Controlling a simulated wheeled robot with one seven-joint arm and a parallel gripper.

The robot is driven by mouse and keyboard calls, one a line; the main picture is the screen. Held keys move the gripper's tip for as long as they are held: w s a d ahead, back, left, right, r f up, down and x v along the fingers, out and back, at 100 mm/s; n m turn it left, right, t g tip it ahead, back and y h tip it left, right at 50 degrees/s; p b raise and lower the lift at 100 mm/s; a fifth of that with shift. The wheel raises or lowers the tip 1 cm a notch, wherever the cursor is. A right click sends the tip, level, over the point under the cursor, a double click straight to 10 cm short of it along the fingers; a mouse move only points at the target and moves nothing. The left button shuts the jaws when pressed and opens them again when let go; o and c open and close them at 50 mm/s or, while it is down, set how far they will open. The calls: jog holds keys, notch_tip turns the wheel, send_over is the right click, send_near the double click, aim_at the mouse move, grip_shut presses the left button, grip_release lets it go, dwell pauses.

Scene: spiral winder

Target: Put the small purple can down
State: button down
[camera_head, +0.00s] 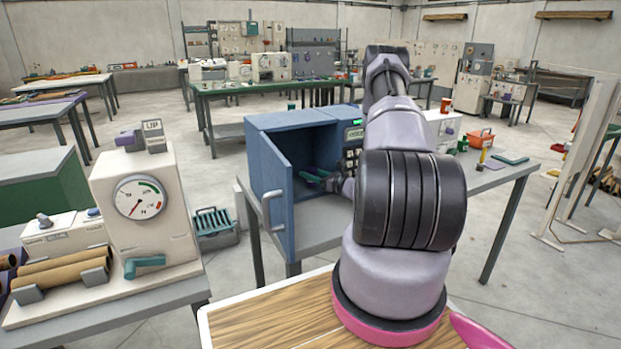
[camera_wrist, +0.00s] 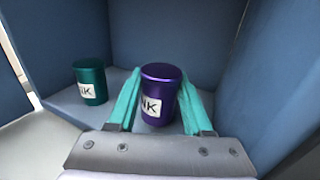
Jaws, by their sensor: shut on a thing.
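The small purple can (camera_wrist: 160,92) with a white label stands upright between the two teal fingers of my gripper (camera_wrist: 158,100) in the wrist view. The fingers are shut on its sides. The can is inside a blue box-like cabinet (camera_wrist: 220,35); whether its base touches the cabinet floor I cannot tell. In the head view my gripper (camera_head: 318,178) reaches into the open front of the blue cabinet (camera_head: 290,122). The can cannot be made out there.
A green can (camera_wrist: 90,82) with a white label stands on the cabinet floor, left of my gripper and apart from it. The cabinet door (camera_head: 277,195) hangs open on the left. A grey table (camera_head: 512,175) bears the cabinet. A gauge machine (camera_head: 140,205) stands at the left.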

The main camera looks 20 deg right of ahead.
jog(key=shift+w+f, duration=0.2)
jog(key=shift+f, duration=0.6)
jog(key=c, duration=0.6)
grip_release()
jog(key=shift+f, duration=0.1)
jog(key=shift+s+d, duration=0.15)
jog(key=shift+s, duration=0.05)
jog(key=v, duration=1.1)
jog(key=shift+s+d, duration=0.1)
jog(key=shift+s, duration=0.2)
